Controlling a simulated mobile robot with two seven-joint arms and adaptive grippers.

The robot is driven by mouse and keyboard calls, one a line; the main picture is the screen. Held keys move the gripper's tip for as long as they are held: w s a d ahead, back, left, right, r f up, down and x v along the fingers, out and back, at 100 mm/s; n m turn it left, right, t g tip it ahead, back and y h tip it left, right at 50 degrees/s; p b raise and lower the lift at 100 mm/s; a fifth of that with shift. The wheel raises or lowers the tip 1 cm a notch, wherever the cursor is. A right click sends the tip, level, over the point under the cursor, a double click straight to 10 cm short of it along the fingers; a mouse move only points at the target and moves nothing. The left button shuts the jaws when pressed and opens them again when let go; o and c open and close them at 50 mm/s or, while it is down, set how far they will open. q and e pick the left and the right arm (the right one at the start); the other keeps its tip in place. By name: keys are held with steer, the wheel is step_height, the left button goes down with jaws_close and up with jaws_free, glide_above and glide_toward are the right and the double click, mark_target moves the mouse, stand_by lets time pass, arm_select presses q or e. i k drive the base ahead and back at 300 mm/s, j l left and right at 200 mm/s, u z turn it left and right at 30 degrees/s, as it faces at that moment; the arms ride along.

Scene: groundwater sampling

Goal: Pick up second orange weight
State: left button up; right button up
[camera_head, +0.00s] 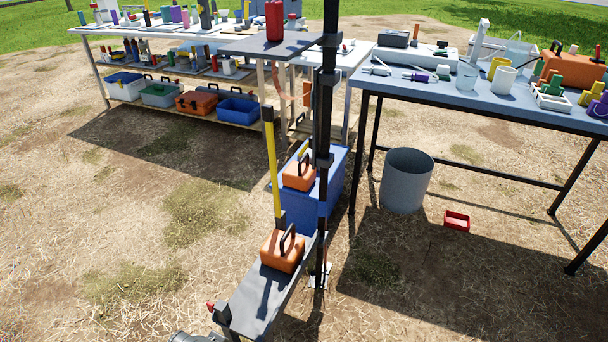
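Two orange weights with black loop handles show in the head view. The nearer orange weight (281,254) sits upright on a dark narrow platform (258,302) near the bottom middle. The farther orange weight (297,178) sits on top of a blue box (298,212), behind the first and slightly right. The dark post (325,150) stands close to its right side. I cannot tell from the picture which one counts as the second. Neither of my grippers can be made out. A small grey shape at the bottom edge is too cut off to identify.
A yellow upright pole (271,165) stands just left of the weights. A grey bin (406,181) and a red tray (457,221) are on the ground at right, under a crowded table (500,102). A long shelved bench (178,102) stands back left. Ground at left is clear.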

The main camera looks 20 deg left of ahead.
mark_target(299, 176)
steer(key=i+l+u, duration=0.1)
steer(key=l, duration=0.25)
steer(key=i+l+u, duration=0.1)
steer(key=i+l, duration=0.4)
steer(key=l, duration=0.2)
steer(key=i+l+u, duration=0.15)
steer(key=l, duration=0.2)
steer(key=i+l+u, duration=0.1)
steer(key=l, duration=0.25)
steer(key=i+l+u, duration=0.1)
steer(key=i+l, duration=0.15)
steer(key=l, duration=0.15)
